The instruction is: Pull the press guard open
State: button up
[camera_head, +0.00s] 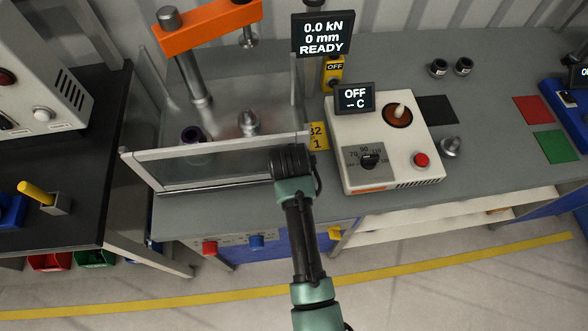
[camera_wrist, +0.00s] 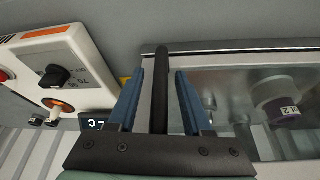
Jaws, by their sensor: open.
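The press guard (camera_head: 218,162) is a clear panel in a grey metal frame across the front of the press (camera_head: 185,62). In the wrist view its frame edge and clear panel (camera_wrist: 230,46) show at the right. A dark upright bar, the guard handle (camera_wrist: 161,85), stands at the panel's edge. My gripper (camera_wrist: 160,78) is open, with one blue finger on each side of the handle. Gaps show between the fingers and the bar. In the head view my gripper (camera_head: 291,162) is at the guard's right end; its fingertips are hidden there.
A white heater box (camera_head: 385,140) with a knob and red button stands just right of my gripper. A purple-collared part (camera_head: 193,134) and a metal part (camera_head: 249,122) stand behind the guard. The floor in front of the bench is clear.

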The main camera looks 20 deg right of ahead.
jog(key=shift+w+f, duration=0.1)
jog(key=shift+f, duration=0.15)
jog(key=shift+c, duration=0.3)
grip_shut()
dwell(1.0)
